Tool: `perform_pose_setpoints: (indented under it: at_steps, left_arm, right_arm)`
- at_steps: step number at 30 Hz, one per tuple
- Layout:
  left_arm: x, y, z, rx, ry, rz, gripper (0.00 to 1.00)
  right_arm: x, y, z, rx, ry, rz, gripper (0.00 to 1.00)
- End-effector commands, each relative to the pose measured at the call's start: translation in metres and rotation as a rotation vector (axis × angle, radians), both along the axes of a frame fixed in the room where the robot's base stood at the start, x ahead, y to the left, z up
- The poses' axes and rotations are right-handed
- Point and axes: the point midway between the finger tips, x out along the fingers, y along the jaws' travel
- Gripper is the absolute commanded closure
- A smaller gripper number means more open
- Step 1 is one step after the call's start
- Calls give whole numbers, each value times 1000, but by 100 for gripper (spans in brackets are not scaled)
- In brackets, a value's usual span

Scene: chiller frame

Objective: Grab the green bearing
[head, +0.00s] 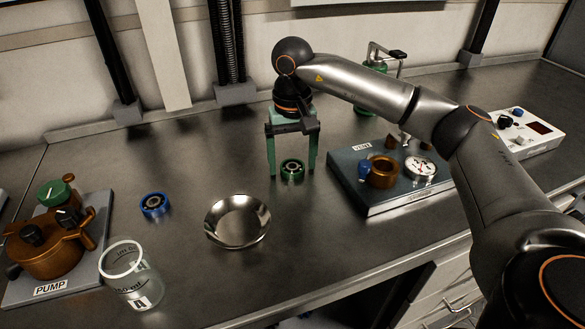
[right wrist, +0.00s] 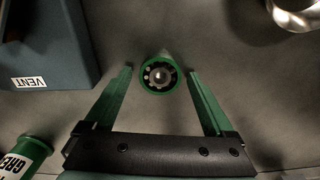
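The green bearing (head: 292,170) lies flat on the metal bench, and in the right wrist view the green bearing (right wrist: 159,75) shows as a green ring with a dark cage of balls. My right gripper (head: 291,172) points down with its green fingers spread on either side of the bearing. In the right wrist view the fingers of my right gripper (right wrist: 159,72) are wide apart, with a gap between each finger and the ring. Nothing is held. My left gripper is not in view.
A blue bearing (head: 154,205) and a shiny metal bowl (head: 237,239) lie to the left. The VENT block (head: 375,206) stands close on the right. A glass beaker (head: 140,290) and the PUMP unit (head: 50,285) are at the left front.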

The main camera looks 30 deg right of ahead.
Motion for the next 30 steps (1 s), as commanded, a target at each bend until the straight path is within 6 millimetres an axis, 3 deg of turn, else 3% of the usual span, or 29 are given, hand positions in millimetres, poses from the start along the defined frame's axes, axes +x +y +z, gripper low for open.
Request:
perform_pose_setpoints:
  at_steps: [2,22,30]
  left_arm:
    - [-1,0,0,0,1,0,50]
    - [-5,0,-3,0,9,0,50]
    - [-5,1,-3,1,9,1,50]
  right_arm:
    - [0,0,0,0,0,0,21]
    - [0,0,1,0,0,0,97]
    - [0,0,2,1,-1,0,100]
